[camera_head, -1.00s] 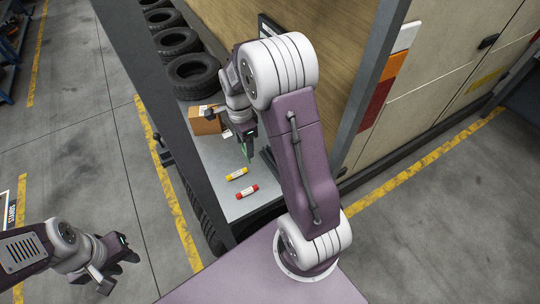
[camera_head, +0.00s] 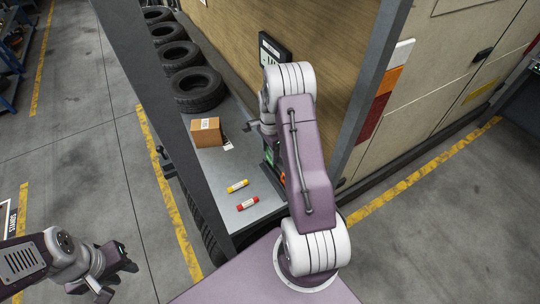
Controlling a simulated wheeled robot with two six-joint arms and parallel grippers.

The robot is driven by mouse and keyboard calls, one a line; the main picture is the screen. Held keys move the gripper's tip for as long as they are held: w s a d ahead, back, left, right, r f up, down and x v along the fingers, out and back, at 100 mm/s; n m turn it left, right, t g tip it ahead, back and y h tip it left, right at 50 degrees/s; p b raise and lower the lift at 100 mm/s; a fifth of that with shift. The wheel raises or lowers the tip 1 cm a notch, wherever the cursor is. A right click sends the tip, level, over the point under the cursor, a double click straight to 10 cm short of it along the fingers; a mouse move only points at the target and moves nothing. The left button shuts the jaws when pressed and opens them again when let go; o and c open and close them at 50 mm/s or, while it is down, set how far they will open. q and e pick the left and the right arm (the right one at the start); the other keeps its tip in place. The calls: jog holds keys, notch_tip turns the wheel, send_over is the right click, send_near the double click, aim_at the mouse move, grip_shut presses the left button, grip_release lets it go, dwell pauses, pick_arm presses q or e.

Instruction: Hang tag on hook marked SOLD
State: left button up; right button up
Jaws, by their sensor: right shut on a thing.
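A dark-framed board (camera_head: 275,50) with a pale label and small green marks is on the wooden wall inside the van. Its lettering and any hook marked SOLD are too small to read. My right arm reaches over the van floor towards this wall. Part of its wrist (camera_head: 267,122) shows below the board, but the right gripper's jaws and whatever they hold are hidden behind the arm. A small white tag-like piece (camera_head: 228,143) lies by the cardboard box. My left gripper (camera_head: 118,272) is low at the left, away from the van, its jaws unclear.
A dark holder with green and orange parts (camera_head: 270,158) stands partly behind my arm. Tyres (camera_head: 196,90) line the far left side.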

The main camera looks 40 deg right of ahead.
aim_at(270, 157)
notch_tip(270, 157, down, 2)
jog(key=shift+f+p, duration=0.2)
jog(key=shift+p, duration=0.4)
jog(key=shift+f, duration=0.3)
jog(key=shift+f+b, duration=0.2)
jog(key=shift+b, duration=0.2)
jog(key=o, duration=1.3)
